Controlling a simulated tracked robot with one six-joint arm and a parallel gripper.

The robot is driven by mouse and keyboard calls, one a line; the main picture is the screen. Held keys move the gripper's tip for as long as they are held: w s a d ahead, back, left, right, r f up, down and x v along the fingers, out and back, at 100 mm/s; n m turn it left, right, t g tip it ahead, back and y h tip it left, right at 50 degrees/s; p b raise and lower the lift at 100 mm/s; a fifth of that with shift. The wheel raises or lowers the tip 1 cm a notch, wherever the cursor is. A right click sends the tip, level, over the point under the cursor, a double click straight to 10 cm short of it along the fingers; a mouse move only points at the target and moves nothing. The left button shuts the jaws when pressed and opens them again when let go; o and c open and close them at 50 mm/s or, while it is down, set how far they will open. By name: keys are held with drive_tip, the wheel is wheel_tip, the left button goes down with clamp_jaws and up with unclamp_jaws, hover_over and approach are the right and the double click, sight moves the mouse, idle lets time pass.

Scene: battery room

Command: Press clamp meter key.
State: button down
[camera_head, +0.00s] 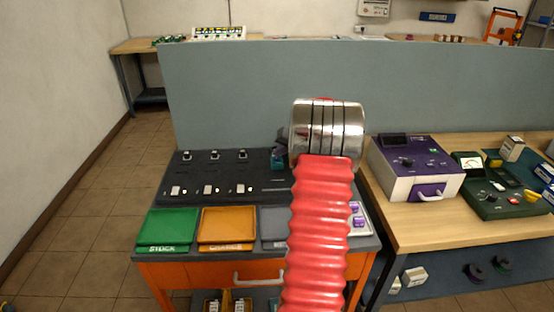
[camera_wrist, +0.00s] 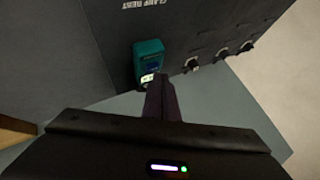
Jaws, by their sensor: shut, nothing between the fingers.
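The clamp meter is a small teal device (camera_wrist: 149,55) at the upper middle of the wrist view, with a dark face and a pale, lit patch near its lower end. Which part is its key is too small to tell. A little of its teal body (camera_head: 277,161) shows in the head view, left of my metal wrist. My gripper (camera_wrist: 158,82) is shut and empty. Its dark fingertips appear just beside the meter's lower end; I cannot tell whether they touch it. In the head view my arm hides most of the gripper.
The dark panel (camera_head: 226,165) carries several knobs and switches. In front are a green tray (camera_head: 168,227), an orange tray (camera_head: 226,224) and a grey tray, partly hidden by my arm. A grey partition (camera_head: 230,90) rises behind. A purple instrument (camera_head: 415,160) stands on the right-hand bench.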

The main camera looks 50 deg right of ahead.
drive_tip(key=shift+f, duration=0.4)
idle(0.8)
drive_tip(key=shift+r, duration=0.8)
wheel_tip(320, 180, up, 5)
idle(0.8)
idle(0.9)
